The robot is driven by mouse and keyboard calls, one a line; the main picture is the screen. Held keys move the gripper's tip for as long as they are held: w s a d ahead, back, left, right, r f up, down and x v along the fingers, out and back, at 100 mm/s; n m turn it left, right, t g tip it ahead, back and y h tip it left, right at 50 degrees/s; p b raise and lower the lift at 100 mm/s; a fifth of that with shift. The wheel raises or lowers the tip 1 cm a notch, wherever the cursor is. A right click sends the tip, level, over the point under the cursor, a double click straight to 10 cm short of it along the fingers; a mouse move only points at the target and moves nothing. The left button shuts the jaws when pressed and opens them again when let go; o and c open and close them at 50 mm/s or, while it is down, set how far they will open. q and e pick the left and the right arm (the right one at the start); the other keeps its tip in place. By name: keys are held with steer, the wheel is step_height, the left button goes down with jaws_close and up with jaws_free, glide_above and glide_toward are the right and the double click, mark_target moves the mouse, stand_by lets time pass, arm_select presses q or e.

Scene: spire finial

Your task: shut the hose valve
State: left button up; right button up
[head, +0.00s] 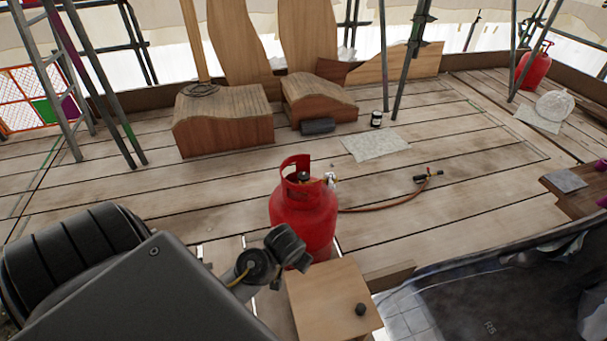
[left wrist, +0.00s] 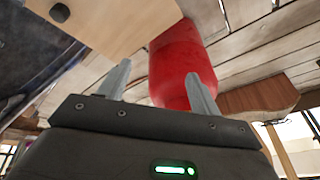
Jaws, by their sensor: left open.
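A red gas cylinder (head: 303,215) with a collar stands upright on the plank floor, near the middle of the head view. A small pale, metallic fitting (head: 331,180) sits at its right side by the collar. An orange-brown hose (head: 375,208) runs right from there to a black and brass torch-like end (head: 428,175). I cannot tell which fitting is the hose valve or how it is set. My left gripper (left wrist: 158,70) is open and empty in the left wrist view, its fingers pointing towards the red cylinder body (left wrist: 180,60). Contact is unclear. My right gripper is not in view.
A wooden box (head: 325,300) with a black knob (head: 360,309) stands in front of the cylinder. Carved wooden blocks (head: 222,130) stand behind it, near scaffold poles. Another red cylinder (head: 534,70) is at the far right. The floor around the hose is mostly clear.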

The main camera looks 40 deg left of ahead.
arm_select(q)
steer(key=w+a+r+n+y, duration=0.1)
steer(key=w+a+r+n, duration=0.1)
steer(key=w+a, duration=0.45)
steer(key=w+a+r+n, duration=0.1)
steer(key=w+a+n, duration=0.15)
steer(key=w, duration=0.75)
steer(key=n, duration=0.4)
glide_toward(303, 176)
steer(key=shift+y, duration=0.3)
steer(key=b+x, duration=0.1)
steer(key=x, duration=0.2)
steer(key=b+x, duration=0.2)
steer(key=x, duration=0.2)
steer(key=shift+w+d+f+b, duration=0.2)
steer(key=shift+b, duration=0.1)
steer(key=shift+w+a+f, duration=0.1)
steer(key=shift+f, duration=0.2)
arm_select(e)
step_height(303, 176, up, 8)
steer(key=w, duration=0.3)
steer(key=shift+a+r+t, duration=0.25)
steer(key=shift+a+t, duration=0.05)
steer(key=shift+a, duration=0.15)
arm_select(q)
steer(key=c, duration=1)
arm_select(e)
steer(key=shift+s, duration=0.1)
arm_select(q)
steer(key=shift+m, duration=0.25)
